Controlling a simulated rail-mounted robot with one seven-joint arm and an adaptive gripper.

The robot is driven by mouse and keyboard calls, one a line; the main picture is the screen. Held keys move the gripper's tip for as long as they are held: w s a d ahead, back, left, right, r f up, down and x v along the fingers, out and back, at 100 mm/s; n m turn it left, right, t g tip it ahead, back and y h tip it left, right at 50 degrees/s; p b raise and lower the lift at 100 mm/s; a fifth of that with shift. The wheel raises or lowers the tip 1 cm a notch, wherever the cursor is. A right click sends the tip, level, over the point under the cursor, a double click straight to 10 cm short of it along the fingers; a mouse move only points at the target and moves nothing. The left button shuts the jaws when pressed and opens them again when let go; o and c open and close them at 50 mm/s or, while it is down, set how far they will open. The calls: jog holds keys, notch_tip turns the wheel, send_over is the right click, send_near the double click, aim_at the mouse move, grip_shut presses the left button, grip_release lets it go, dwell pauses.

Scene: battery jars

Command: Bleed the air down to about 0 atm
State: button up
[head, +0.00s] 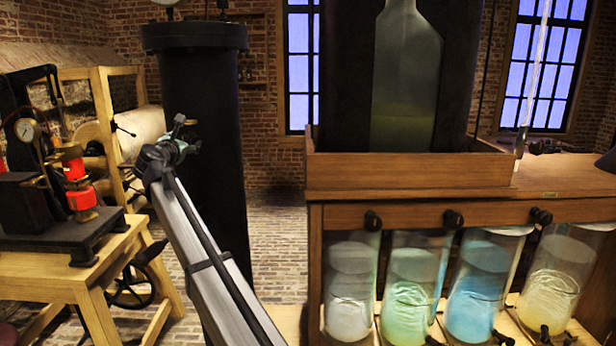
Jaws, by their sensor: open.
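A tall black cylinder (205,190) stands upright behind my arm. A round pale gauge (166,3) sits on its flanged lid, cut off by the top edge, so its reading cannot be seen. A dark fitting (222,8) on the lid, right of the gauge, is also partly cut off. My gripper (182,138) is open, in front of the cylinder's left side at mid-height. It is small in the view, and I cannot tell whether it touches a small fitting there. No bleed valve can be made out clearly.
A wooden bench (100,262) at left carries a machine with red parts and a dial gauge (27,130). A wooden cabinet (420,172) at right holds several glass jars of coloured liquid under dark knobs (373,221). Brick floor (280,235) is clear between cylinder and cabinet.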

jog(key=s+p, duration=0.1)
jog(key=s, duration=0.4)
dwell(0.3)
jog(key=shift+f, duration=0.15)
